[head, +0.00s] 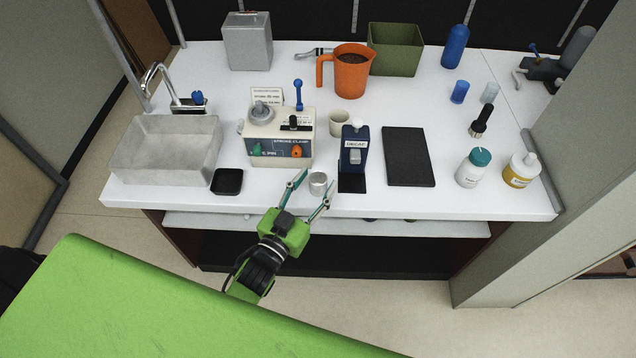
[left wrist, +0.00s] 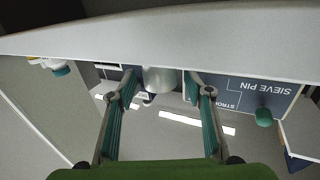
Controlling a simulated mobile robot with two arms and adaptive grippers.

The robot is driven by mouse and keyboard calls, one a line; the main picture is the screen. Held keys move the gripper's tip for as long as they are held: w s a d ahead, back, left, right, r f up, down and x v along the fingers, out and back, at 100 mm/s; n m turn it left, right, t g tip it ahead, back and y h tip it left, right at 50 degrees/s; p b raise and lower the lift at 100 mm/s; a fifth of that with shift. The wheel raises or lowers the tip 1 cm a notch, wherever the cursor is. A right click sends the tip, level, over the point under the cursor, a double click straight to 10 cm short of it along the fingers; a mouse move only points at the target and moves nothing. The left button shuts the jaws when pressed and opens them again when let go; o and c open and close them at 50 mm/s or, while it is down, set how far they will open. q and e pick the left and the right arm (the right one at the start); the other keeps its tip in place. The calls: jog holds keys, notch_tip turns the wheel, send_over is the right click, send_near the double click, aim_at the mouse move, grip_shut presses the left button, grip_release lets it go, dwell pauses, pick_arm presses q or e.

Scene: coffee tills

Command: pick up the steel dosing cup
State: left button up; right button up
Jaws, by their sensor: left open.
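The steel dosing cup (head: 318,184) is a small, shiny round cup standing upright near the front edge of the white counter. It also shows in the left wrist view (left wrist: 160,80), at the top middle between the fingertips. My left gripper (head: 316,178) is open, with its fingers reaching from the front to either side of the cup. It also shows in the left wrist view (left wrist: 161,86), one finger on each side of the cup. I cannot tell whether either finger touches it. My right gripper is not in view.
The control box (head: 280,137) with knobs stands behind and left of the cup. A dark blue dispenser (head: 354,150) stands close on its right. The counter's front edge (head: 400,213) is near.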

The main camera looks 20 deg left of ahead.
pick_arm(q)
jog(key=c, duration=1.1)
